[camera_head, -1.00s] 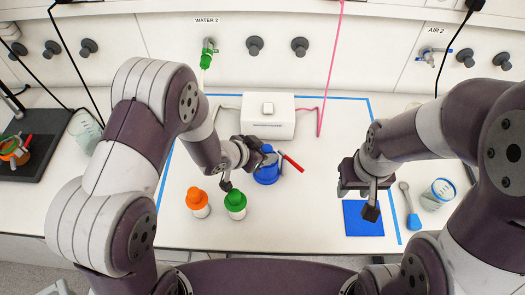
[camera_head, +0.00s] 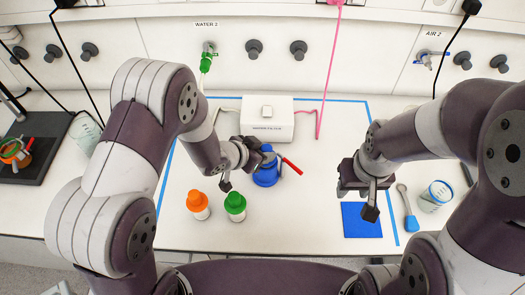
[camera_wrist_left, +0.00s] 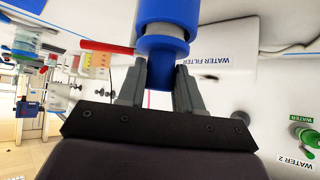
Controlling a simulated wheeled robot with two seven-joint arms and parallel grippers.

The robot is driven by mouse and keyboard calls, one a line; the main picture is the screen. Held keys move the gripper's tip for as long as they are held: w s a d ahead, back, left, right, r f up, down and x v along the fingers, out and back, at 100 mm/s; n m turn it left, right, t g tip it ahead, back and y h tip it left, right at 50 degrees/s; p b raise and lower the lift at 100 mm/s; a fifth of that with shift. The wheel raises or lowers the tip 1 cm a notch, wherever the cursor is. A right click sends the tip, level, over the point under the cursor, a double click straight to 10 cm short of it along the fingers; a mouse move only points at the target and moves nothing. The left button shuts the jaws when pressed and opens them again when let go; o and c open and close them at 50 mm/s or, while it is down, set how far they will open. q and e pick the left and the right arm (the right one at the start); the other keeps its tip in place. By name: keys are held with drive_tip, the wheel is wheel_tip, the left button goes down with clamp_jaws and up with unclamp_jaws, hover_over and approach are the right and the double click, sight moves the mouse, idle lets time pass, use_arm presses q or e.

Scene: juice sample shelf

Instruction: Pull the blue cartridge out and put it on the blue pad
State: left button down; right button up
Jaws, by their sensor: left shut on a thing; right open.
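The blue cartridge (camera_head: 266,179) is in front of the white water filter box (camera_head: 255,131), with a red lever (camera_head: 292,166) at its right. My left gripper (camera_head: 247,172) is at the cartridge's left side. In the left wrist view, the gripper (camera_wrist_left: 160,68) is shut on the narrower end of the blue cartridge (camera_wrist_left: 168,14); a pale band circles it. I cannot tell whether the cartridge touches the table. The blue pad (camera_head: 362,227) lies flat and empty at the right front. My right gripper (camera_head: 358,200) is open and empty above the pad's back edge.
An orange-capped bottle (camera_head: 198,205) and a green-capped bottle (camera_head: 235,207) stand left in front of the cartridge. Table between cartridge and pad is clear.

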use_arm(q)
drive_tip(key=shift+r, duration=0.1)
drive_tip(key=shift+r+p, duration=3.65)
drive_tip(key=shift+r, duration=0.2)
